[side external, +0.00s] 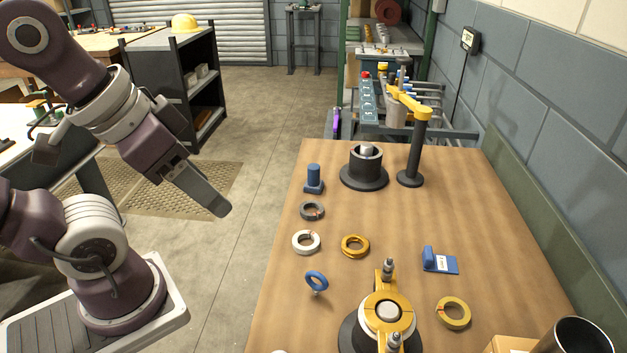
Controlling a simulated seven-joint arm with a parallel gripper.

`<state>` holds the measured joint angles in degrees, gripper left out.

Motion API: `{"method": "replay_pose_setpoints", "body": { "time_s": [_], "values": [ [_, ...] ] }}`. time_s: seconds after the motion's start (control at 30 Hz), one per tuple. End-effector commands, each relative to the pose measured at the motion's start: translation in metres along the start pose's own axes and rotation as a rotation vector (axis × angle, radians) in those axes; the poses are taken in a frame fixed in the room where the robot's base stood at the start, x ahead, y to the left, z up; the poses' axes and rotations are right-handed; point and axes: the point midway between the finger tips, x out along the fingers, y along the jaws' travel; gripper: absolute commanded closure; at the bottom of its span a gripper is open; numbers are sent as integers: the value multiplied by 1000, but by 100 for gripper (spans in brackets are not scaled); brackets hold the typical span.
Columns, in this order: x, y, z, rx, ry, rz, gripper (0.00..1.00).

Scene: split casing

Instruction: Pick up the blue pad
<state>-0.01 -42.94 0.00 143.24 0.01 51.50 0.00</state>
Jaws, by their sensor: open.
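Several blue things lie on the wooden table, and I cannot tell for certain which is the pad. A flat blue piece with a raised block and a white label (439,262) lies right of centre. A small blue post on a square base (314,180) stands near the left edge at the back. A blue ring (316,281) stands tilted on a small support near the left edge. My gripper (222,209) is open and empty, left of the table and pointing down to the right, apart from all of them. It is seen side-on, so the gap between its fingers is hidden.
The table (440,215) also carries a dark round fixture (364,172), a post with a yellow arm (414,150), grey, white and yellow rings, and a yellow-clamped fixture (388,310) in front. A dark cup (575,340) stands front right. The middle right is clear.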

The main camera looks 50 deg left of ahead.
Motion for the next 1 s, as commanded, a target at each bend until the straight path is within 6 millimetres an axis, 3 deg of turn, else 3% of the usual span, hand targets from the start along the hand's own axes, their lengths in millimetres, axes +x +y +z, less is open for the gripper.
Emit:
{"method": "replay_pose_setpoints", "body": {
  "time_s": [0.07,0.17,0.3,0.4,0.47,0.6,0.7,0.87,1.0],
  "values": [
    [5,-4,-10,-6,8,-12,43],
    [31,-21,-52,-22,52,-61,43],
    [101,-71,-132,-28,166,-150,43],
    [161,-110,-172,-16,258,-186,43],
    [198,-132,-185,-9,317,-193,43],
    [276,-173,-187,-24,462,-173,43],
    [312,-190,-173,-58,559,-150,43],
    [334,-200,-155,-106,661,-129,43],
    [344,-203,-159,-112,687,-126,43]
  ]
}}
